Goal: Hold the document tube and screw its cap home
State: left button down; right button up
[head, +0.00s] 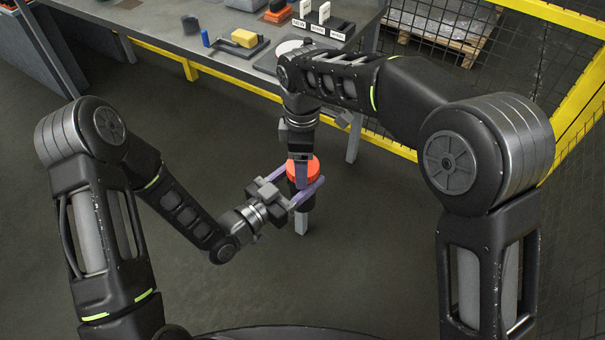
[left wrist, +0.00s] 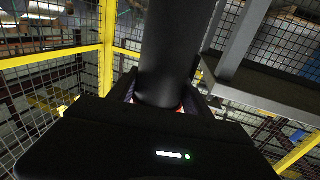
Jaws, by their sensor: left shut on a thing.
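The document tube (head: 304,201) is dark and stands roughly upright in front of the bench, with an orange-red cap (head: 314,169) at its top end. My left gripper (head: 306,192) is shut on the tube just below the cap, its purple fingers reaching along both sides. In the left wrist view the tube (left wrist: 172,50) is a wide dark cylinder, with slivers of orange-red near its lower end. My right gripper (head: 303,172) points down at the cap from above. One purple finger shows in front of the cap; the other is hidden. How far the cap is screwed on cannot be seen.
A yellow-framed mesh fence (head: 572,100) stands at the right. The floor around the grippers is clear.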

jog(key=m, duration=3)
jog(key=shift+f+m, duration=0.1)
jog(key=shift+m, duration=0.2)
jog(key=o, duration=1.6)
jog(key=shift+o, duration=0.2)
